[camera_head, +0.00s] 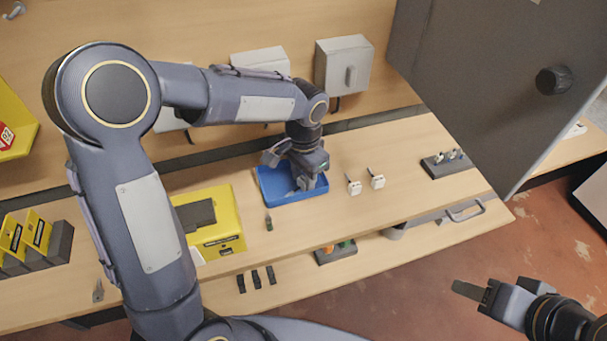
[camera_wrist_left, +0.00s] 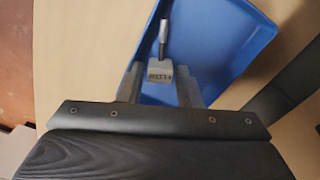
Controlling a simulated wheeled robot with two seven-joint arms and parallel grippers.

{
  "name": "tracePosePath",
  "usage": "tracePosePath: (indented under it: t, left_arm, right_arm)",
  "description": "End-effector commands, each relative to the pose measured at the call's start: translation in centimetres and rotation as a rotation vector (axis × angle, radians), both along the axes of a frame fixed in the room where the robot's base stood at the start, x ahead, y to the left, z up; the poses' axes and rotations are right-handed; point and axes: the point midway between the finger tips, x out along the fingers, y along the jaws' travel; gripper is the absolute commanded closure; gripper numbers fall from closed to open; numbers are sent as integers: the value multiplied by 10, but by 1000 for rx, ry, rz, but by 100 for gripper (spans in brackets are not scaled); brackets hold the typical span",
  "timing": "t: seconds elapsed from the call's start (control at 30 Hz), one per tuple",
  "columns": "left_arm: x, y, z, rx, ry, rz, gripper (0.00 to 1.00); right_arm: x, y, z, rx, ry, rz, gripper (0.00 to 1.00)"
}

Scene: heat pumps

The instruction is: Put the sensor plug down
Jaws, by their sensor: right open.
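The sensor plug (camera_wrist_left: 160,68), a small grey block with a dark metal stem, sits between the fingertips of my left gripper (camera_wrist_left: 159,78) in the left wrist view. The fingers close in on both its sides. Blue tray floor shows behind the plug. In the head view my left gripper (camera_head: 303,182) points down over the blue tray (camera_head: 272,197), and the plug is mostly hidden there. Whether the plug touches the tray floor is unclear. My right gripper (camera_head: 472,290) is open and empty at the lower right, away from the bench.
Two white plugs (camera_head: 354,187) (camera_head: 377,181) stand right of the tray. A yellow box (camera_head: 222,235) and a small dark green-tipped piece (camera_head: 269,222) are at its left. A dark block with plugs (camera_head: 446,163) stands further right. A large grey panel (camera_head: 480,70) overhangs the right side.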

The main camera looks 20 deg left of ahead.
Motion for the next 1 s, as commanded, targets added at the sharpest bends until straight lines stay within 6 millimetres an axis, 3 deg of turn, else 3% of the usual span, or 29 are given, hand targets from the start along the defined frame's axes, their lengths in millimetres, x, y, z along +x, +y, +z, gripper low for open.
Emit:
tracePosePath:
  t: [0.27, 0.7, 1.0]
  left_arm:
    - [1, 0, 10, 0, -4, 0, 68]
    - [1, -1, 96, -2, -5, 1, 68]
    - [0, 0, 121, 0, 0, -1, 68]
  right_arm:
    - [0, 0, 0, 0, 0, 0, 51]
    - [0, 0, 2, 0, 0, 0, 51]
    - [0, 0, 3, 0, 0, 0, 51]
